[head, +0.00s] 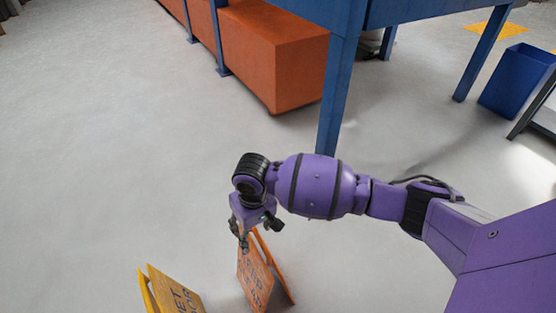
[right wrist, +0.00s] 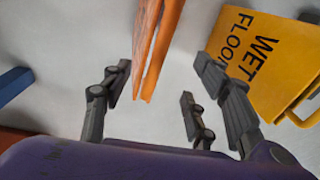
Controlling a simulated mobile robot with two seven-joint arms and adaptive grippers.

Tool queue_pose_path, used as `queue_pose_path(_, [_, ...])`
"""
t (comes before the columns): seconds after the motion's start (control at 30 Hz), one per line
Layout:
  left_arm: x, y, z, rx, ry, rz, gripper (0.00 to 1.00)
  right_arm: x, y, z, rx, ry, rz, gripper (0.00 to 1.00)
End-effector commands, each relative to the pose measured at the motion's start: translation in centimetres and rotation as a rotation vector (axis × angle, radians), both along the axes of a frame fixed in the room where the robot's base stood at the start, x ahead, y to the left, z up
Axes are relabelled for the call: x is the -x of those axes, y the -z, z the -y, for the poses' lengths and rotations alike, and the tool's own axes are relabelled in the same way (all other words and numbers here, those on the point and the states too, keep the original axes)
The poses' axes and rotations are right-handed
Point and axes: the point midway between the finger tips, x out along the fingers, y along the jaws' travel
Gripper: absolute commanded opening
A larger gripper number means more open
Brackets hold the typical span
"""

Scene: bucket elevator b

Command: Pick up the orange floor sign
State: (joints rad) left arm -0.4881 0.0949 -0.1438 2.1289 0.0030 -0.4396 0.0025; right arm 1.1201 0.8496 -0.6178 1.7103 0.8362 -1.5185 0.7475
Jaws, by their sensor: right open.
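The orange floor sign (head: 262,280) stands on the grey floor at the bottom middle of the head view, with dark lettering on its face. My right gripper (head: 257,232) is at its top edge, pointing down, and hides part of that edge. In the right wrist view, the orange sign (right wrist: 157,48) shows nearly edge-on, and its near end lies between the spread fingers of my right gripper (right wrist: 160,92). The fingers are open, with gaps on both sides of the sign. My left gripper is not in view.
A yellow wet floor sign (head: 176,290) stands close by on the left; it also shows in the right wrist view (right wrist: 262,60). A blue frame leg (head: 340,95), orange block (head: 275,55) and blue bin (head: 516,82) are farther back. The left floor is clear.

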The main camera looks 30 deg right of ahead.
Motion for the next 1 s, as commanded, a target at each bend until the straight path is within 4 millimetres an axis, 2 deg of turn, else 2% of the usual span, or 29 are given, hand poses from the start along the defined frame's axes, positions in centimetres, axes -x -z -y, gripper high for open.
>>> queue_pose_path(0.17, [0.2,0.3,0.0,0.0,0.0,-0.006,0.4,1.1,0.2,0.7,0.033,0.08,-0.059,0.54])
queue_pose_path(0.47, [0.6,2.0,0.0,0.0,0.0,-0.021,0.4,1.0,3.2,0.7,0.03,0.082,-0.055,0.54])
queue_pose_path(0.77, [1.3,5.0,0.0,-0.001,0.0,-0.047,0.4,0.8,7.4,0.7,0.031,0.08,-0.055,0.54])
queue_pose_path(1.0, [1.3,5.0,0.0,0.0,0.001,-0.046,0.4,0.7,7.4,0.7,0.03,0.079,-0.05,0.54])
